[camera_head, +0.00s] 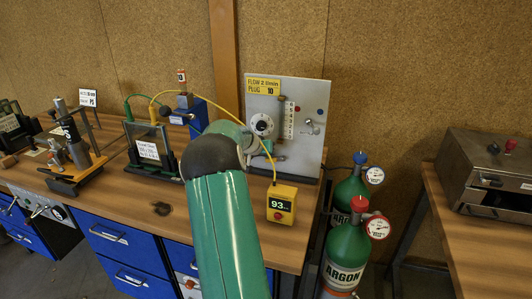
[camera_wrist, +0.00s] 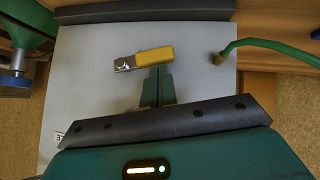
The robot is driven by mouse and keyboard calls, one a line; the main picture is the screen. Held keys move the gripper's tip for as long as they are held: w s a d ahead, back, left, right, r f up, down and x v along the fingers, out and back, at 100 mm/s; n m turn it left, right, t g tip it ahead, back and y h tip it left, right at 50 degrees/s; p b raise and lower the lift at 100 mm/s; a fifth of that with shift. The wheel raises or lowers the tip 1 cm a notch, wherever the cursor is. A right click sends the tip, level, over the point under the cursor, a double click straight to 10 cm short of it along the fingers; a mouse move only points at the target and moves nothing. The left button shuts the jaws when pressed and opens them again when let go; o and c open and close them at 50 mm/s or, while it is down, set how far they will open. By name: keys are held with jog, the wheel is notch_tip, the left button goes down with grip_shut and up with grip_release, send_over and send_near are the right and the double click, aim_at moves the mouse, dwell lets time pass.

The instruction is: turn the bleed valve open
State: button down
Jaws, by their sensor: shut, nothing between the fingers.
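In the wrist view a small valve lever with a yellow grip (camera_wrist: 153,56) and a bare metal end (camera_wrist: 124,63) lies across the pale panel. I take it for the bleed valve, but no label shows there. My gripper (camera_wrist: 157,72) has its green fingers closed together, with the tips at the lower edge of the yellow grip. Whether they touch it I cannot tell. In the head view the grey panel (camera_head: 312,92) stands upright on the bench. My green arm covers its lower left part, and the yellow lever and my gripper cannot be made out there.
A green hose with a brass end (camera_wrist: 218,58) reaches in at the right of the wrist view. In the head view a yellow box reading 93 (camera_head: 282,203) stands in front of the panel. Gas cylinders (camera_head: 347,250) stand to its right. A yellow cable crosses near my arm.

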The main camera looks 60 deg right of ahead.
jog(key=shift+f, duration=0.2)
jog(key=f+n+g, duration=0.1)
jog(key=f+n+g+h, duration=0.1)
jog(key=g, duration=0.1)
jog(key=f+n+g, duration=0.1)
jog(key=g, duration=0.1)
jog(key=shift+w+a+f+h, duration=0.1)
jog(key=shift+w+f+h, duration=0.2)
jog(key=shift+h, duration=0.1)
jog(key=shift+s+f+n+g+h, duration=0.2)
jog(key=shift+f+n+g+h, duration=0.05)
jog(key=shift+f+n+g, duration=0.25)
jog(key=shift+s+f+n+g+h, duration=0.25)
jog(key=shift+f+n+g, duration=0.1)
jog(key=shift+n+g, duration=0.2)
jog(key=shift+s+f, duration=0.35)
jog(key=shift+f, duration=0.2)
jog(key=shift+s+f, duration=0.15)
